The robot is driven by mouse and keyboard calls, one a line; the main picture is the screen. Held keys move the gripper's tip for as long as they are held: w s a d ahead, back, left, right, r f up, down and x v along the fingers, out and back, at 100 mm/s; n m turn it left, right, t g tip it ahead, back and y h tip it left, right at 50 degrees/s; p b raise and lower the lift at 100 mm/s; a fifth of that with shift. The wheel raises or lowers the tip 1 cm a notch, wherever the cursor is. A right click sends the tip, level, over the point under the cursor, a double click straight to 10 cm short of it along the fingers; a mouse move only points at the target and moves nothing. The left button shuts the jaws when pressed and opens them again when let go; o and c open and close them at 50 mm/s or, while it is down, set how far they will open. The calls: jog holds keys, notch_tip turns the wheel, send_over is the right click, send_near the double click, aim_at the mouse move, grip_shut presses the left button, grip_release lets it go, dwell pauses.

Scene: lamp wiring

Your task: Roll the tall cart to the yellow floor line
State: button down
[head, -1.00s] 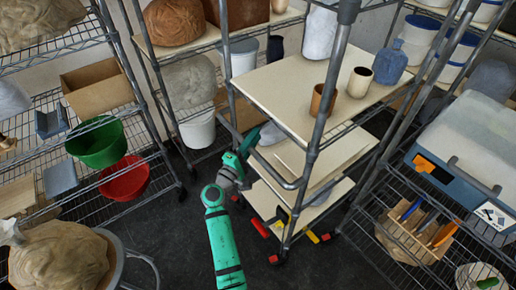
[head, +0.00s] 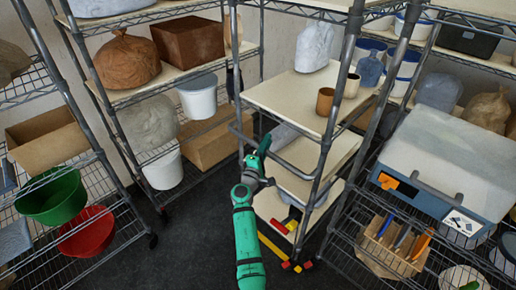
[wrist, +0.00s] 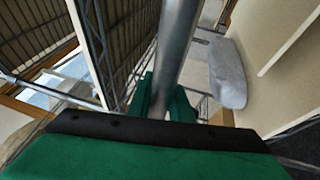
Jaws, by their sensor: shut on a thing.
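The tall cart (head: 276,96) has cream shelves and grey metal posts, and stands upright right of the middle in the head view. A side handle of grey tube (head: 290,174) is on its near left. My green gripper (head: 262,158) is at this handle. In the wrist view my gripper (wrist: 165,108) is shut on a grey metal tube (wrist: 178,45). A yellow strip (head: 272,246), seemingly the floor line, shows beside the cart's base at its lower left. The cart's red and yellow wheel parts (head: 286,265) are close to it. The far wheels are hidden.
Wire racks stand close on both sides. The left rack holds a green tub (head: 52,198) and a red tub (head: 86,232). The right rack holds a blue-grey case (head: 440,165). Cups (head: 325,101) and a bottle stand on the cart. Dark floor (head: 190,245) is clear at lower left.

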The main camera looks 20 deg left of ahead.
jog(key=shift+w+d, duration=0.25)
jog(key=shift+w, duration=0.3)
jog(key=shift+w+d, duration=0.25)
jog(key=shift+w, duration=0.25)
jog(key=c, duration=1.6)
grip_release()
jog(key=shift+w, duration=0.15)
jog(key=s, duration=0.3)
jog(key=s+f, duration=0.1)
jog(key=s, duration=0.3)
jog(key=s+f, duration=0.1)
jog(key=s, duration=0.2)
jog(key=shift+s+a, duration=0.3)
jog(key=shift+s, duration=0.05)
jog(key=shift+s+a, duration=0.1)
